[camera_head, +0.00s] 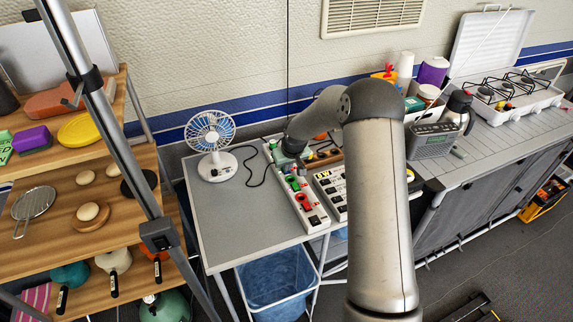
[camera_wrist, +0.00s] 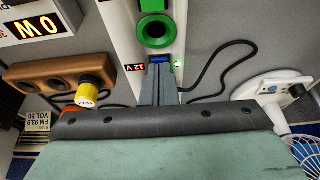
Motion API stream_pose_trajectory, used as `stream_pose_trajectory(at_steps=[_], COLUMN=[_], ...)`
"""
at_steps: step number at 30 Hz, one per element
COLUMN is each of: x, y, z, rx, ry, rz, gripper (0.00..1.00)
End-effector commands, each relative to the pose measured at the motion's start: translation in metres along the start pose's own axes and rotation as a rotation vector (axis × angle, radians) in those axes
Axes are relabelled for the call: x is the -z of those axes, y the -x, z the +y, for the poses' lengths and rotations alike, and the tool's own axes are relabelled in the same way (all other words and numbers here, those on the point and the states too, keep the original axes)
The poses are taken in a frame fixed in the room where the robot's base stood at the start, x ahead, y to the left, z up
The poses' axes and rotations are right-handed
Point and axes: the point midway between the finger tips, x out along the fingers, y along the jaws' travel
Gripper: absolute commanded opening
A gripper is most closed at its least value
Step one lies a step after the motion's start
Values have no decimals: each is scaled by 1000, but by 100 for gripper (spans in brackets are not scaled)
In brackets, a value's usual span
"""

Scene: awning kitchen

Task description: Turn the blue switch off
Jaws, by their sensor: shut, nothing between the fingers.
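The blue switch (camera_wrist: 159,59) is a small blue piece on the white panel, just below a green ring socket in the wrist view. A red "12 V" display is left of it and a lit green light is right of it. My gripper (camera_wrist: 158,72) is shut and empty, its tips right at the switch and partly covering it. I cannot tell whether they touch, or which way the switch is tipped. In the head view the white panel (camera_head: 313,216) lies on the grey table, and my gripper (camera_head: 287,163) is at its far end; the switch is hidden there.
A white fan (camera_head: 211,138) with a black cable stands left of the panel. A wooden block with knobs (camera_wrist: 52,76) and a second white panel (camera_head: 331,193) are close beside it. A radio (camera_head: 432,141) is to the right. The table's left front is clear.

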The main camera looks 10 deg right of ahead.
Motion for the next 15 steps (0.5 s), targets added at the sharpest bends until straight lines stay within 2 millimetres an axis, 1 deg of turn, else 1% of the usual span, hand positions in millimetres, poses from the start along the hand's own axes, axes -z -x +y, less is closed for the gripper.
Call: stream_pose_trajectory(at_steps=[1, 8, 11, 14, 15], x=[-8, -7, -4, 3, 6], y=[-5, -3, 8, 28, 37], z=[0, 0, 0, -1, -1], rx=[2, 1, 1, 0, 1], ry=[-2, -2, -1, 1, 1], rz=[-18, -19, -15, -8, -7], gripper=[0, 0, 0, 0, 0])
